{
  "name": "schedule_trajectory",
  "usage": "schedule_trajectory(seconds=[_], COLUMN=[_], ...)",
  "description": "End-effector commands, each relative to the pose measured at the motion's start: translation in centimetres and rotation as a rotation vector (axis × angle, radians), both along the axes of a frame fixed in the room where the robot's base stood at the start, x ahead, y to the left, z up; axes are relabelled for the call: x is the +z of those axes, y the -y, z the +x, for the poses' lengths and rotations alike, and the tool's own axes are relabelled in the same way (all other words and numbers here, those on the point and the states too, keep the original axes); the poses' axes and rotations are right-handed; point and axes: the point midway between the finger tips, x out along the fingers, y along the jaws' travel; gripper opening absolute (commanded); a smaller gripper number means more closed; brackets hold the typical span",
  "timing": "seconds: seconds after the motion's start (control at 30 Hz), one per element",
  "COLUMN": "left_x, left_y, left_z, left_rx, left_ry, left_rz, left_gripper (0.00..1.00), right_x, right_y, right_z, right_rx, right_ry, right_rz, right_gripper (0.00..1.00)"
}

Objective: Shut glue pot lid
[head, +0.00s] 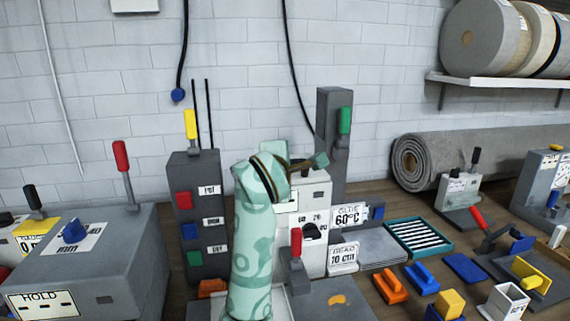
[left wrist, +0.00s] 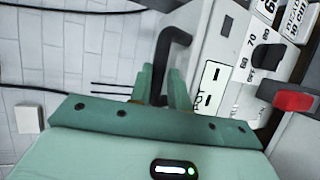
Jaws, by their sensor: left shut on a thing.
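The glue pot (head: 315,192) is a pale box with a black dial, beside a "GLUE 60°C" sign (head: 349,215). Its front also shows in the left wrist view (left wrist: 222,50). My left gripper (head: 314,163) is at the top of the pot, and my arm hides part of the pot. In the left wrist view my left gripper (left wrist: 160,88) is shut on a black bent handle (left wrist: 177,45) beside the pale body. The lid's own angle cannot be made out. My right gripper is not in view.
A dark control box with coloured buttons (head: 197,215) stands left of the arm. A red-handled lever (head: 296,243) stands close in front of the pot. A teal tray (head: 418,237) and several coloured tools lie to the right. A tall grey post (head: 333,110) rises behind.

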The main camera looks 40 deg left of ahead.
Motion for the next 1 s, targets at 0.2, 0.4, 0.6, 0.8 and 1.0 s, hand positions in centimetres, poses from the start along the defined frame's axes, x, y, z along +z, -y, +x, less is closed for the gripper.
schedule_trajectory(seconds=[0.2,0.4,0.6,0.8,1.0], left_x=[-2.1,-2.1,-2.0,-1.7,-0.3], left_y=[0.3,0.3,0.3,0.4,1.7], left_z=[0.3,0.3,0.2,0.0,-2.6], left_rx=[-0.009,-0.009,-0.008,-0.008,-0.009], left_ry=[-0.041,-0.042,-0.039,-0.038,-0.032], left_rz=[-0.03,-0.03,-0.028,-0.026,-0.025], left_gripper=[0.0,0.38,0.38,0.38,0.38], right_x=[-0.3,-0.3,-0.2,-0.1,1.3], right_y=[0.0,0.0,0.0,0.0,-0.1], right_z=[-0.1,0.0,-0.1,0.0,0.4], right_rx=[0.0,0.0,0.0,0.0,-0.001], right_ry=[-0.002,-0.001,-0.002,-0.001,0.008], right_rz=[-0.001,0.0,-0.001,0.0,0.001], right_gripper=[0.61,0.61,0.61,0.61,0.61])
